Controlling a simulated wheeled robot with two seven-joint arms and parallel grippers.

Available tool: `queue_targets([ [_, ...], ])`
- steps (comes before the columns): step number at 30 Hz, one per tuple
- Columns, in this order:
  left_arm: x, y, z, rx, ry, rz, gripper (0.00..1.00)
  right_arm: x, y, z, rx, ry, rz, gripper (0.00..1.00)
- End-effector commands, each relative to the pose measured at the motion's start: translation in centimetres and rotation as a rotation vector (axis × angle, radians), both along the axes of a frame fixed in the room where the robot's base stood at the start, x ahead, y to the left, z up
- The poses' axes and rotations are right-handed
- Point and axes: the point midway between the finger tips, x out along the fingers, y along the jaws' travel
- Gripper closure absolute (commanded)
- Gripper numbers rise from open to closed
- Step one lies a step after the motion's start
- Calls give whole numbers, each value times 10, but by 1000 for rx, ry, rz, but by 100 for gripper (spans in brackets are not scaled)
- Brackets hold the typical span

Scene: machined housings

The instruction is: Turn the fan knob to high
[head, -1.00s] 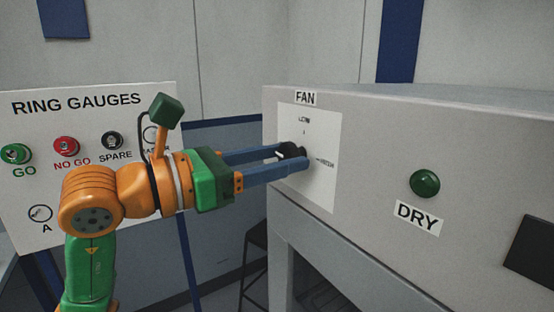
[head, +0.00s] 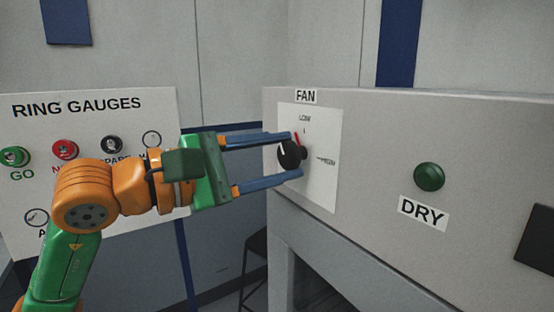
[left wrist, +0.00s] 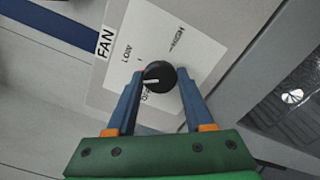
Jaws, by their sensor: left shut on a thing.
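The black fan knob (head: 290,154) sticks out of a white dial plate (head: 322,185) under the FAN label. It has a white line on its face, and a red mark shows beside it near the upper finger. My left gripper (head: 294,156) is shut on the knob, one finger above and one below. The left wrist view shows the knob (left wrist: 159,77) between the fingertips, its white line pointing left. The LOW and HIGH labels are readable there; a third label is partly hidden by the knob and finger. My right gripper is out of view.
A green DRY button (head: 429,176) sits right of the dial on the same grey housing (head: 370,140). A RING GAUGES board (head: 90,125) with several coloured knobs stands behind my left arm. A dark stool (head: 256,245) is below.

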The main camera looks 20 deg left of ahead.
Motion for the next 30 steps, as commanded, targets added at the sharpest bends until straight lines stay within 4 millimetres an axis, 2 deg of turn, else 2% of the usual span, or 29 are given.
queue_targets([
  [30, 0, 0, 1, 758, -592, 2, 100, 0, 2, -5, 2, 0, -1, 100],
])
